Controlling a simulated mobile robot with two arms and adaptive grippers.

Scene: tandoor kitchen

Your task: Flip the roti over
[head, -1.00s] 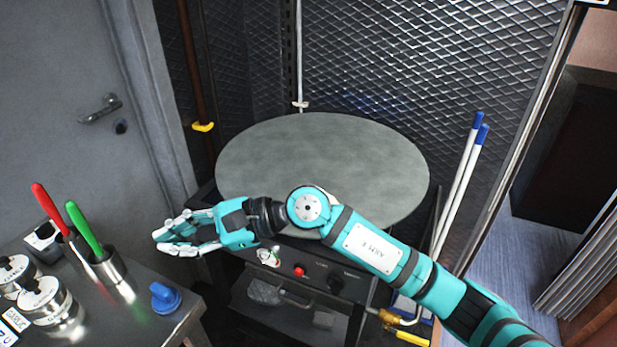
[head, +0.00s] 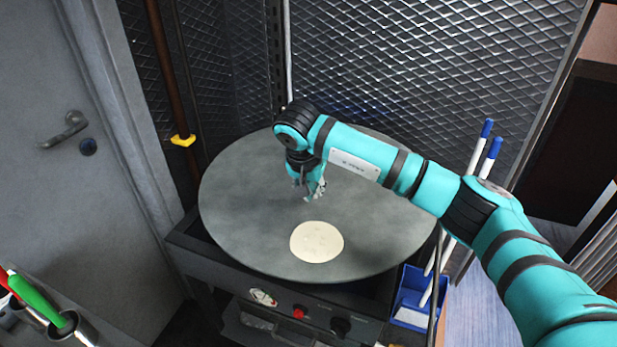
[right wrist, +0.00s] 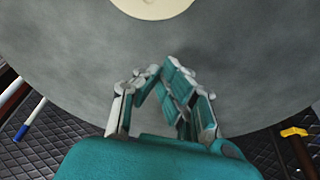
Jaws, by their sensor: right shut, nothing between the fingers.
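The roti (head: 317,242) is a pale, round flatbread lying flat on the large grey round griddle (head: 240,205), near its front edge. It also shows at the top of the right wrist view (right wrist: 152,4), cut off by the frame. My right gripper (head: 312,196) points down over the middle of the griddle, a little behind the roti. In the right wrist view its fingers (right wrist: 155,75) are closed together with nothing between them, apart from the roti. I cannot tell how high the fingertips are above the griddle. My left gripper is in no view.
The griddle's stand has a red button (head: 299,313) and a black knob (head: 340,327) in front. A blue bin (head: 411,300) and blue-tipped white rods (head: 480,150) stand at the right. A green-handled tool (head: 36,296) is at the lower left. Mesh walls close off the back.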

